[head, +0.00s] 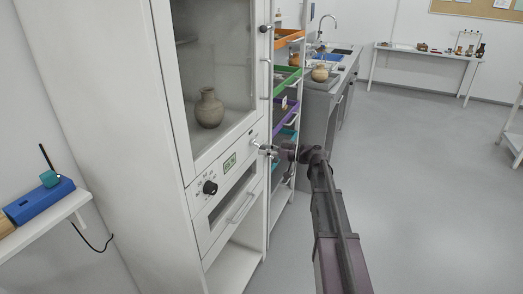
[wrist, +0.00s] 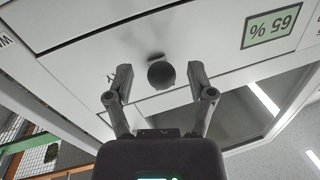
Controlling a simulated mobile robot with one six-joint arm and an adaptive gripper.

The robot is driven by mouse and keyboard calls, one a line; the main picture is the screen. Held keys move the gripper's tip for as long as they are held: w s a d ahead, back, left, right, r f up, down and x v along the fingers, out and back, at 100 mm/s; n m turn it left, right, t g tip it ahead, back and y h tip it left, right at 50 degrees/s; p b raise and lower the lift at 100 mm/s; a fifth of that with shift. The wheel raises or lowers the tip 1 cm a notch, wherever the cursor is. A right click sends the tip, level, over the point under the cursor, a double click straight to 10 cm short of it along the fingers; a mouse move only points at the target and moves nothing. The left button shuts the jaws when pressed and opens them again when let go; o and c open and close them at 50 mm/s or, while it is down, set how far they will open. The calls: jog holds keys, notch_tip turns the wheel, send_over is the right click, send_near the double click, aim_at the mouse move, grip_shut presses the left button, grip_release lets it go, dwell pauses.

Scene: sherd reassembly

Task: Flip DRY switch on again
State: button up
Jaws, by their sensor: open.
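A white cabinet (head: 170,165) with a glass door has a control panel (head: 222,172) below the door. In the wrist view a dark round-ended switch (wrist: 161,74) stands out from the white panel. Its label cannot be read there, so I cannot tell its setting. My gripper (wrist: 160,88) is open, with one finger on each side of the switch and visible gaps between. In the head view my gripper (head: 266,150) is at the right end of the panel and hides the switch. A display (wrist: 272,25) reading 65 % is beside it.
A black dial (head: 210,187) is at the panel's left, above a drawer with a bar handle (head: 241,208). A clay jar (head: 209,108) stands behind the glass. A rack with coloured trays (head: 287,80) is just right of the cabinet. The floor (head: 420,170) at right is clear.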

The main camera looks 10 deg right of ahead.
jog(key=shift+w+a, duration=0.15)
jog(key=shift+a, duration=0.2)
